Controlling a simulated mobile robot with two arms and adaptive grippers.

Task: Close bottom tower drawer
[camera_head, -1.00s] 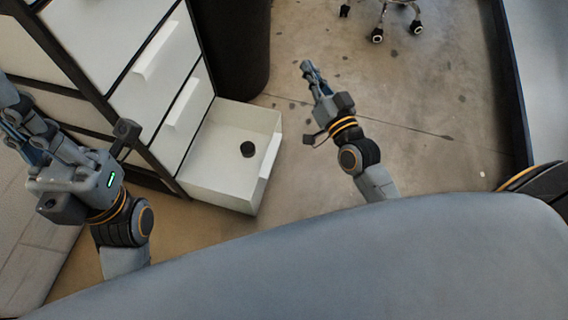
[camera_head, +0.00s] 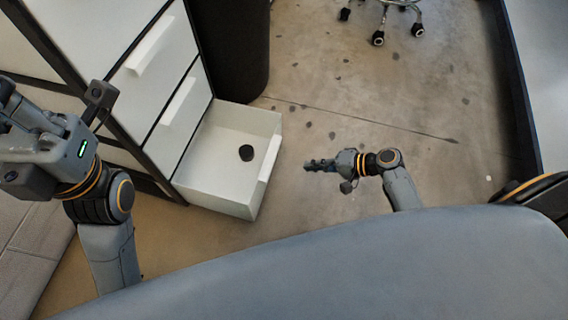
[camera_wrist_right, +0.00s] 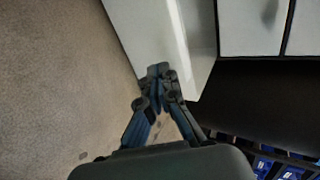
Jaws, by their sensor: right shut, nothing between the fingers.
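The bottom tower drawer (camera_head: 205,195) is pulled out of the white drawer tower (camera_head: 145,85) in the head view. In the right wrist view the shut fingertips (camera_wrist_right: 158,70) appear in front of the white drawer (camera_wrist_right: 150,30). My left gripper (camera_head: 20,130) is at the left edge, in front of the tower; its fingers are partly cut off and I cannot tell their state.
A black cylinder (camera_head: 232,50) stands behind the drawer, beside the tower. A wheeled chair base (camera_head: 380,25) is at the top. The concrete floor (camera_head: 330,100) right of the drawer is clear. Blue items (camera_wrist_right: 275,165) show at the lower right in the wrist view.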

